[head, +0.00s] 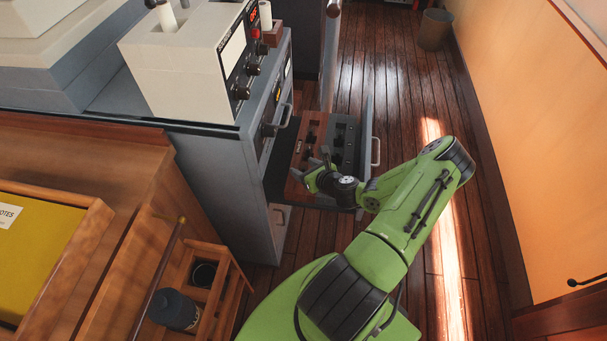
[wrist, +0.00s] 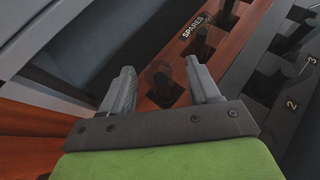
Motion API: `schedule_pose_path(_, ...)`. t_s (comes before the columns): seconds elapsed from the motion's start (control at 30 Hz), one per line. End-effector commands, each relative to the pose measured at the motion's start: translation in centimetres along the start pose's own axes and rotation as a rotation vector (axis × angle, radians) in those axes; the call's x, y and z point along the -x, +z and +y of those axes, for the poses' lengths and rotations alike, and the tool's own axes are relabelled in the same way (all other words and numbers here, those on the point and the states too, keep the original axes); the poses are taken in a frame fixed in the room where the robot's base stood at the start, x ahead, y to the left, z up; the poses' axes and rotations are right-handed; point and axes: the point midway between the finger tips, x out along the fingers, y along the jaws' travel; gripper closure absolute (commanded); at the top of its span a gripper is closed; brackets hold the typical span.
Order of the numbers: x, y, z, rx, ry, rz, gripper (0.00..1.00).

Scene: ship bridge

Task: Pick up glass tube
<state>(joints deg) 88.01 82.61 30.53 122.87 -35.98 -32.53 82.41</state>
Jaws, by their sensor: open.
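A clear, brownish-tinted round-topped piece, which looks like the glass tube (wrist: 158,72), stands in a slot of a reddish wooden rack (wrist: 233,58) labelled SPARES. It sits between the two fingers of my gripper (wrist: 160,66) in the wrist view. The fingers are open, one on each side of it, with gaps showing; I see no contact. Its lower part is hidden in the slot. In the head view my gripper (head: 316,172) is over the near end of the rack (head: 309,136), and the tube cannot be made out there.
The rack lies in an open drawer (head: 278,178) of a grey cabinet (head: 215,175), beside a dark block (wrist: 270,85) with numbered slots. A cream device (head: 185,60) with knobs stands on the cabinet. A wooden holder with a dark bottle (head: 175,308) is at lower left. Floor to the right is clear.

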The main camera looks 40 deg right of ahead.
Motion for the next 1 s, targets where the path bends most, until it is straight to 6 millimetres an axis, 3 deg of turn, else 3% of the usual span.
schedule_pose_path(0.13,-2.6,-0.2,0.1,0.003,0.001,0.000,0.39)
schedule_pose_path(0.37,-2.9,-0.1,0.0,0.000,0.000,0.001,0.39)
schedule_pose_path(0.73,-2.9,-0.1,0.0,0.001,0.001,0.001,0.92)
schedule_pose_path(1.0,-2.6,0.4,0.0,0.003,0.001,0.000,0.95)
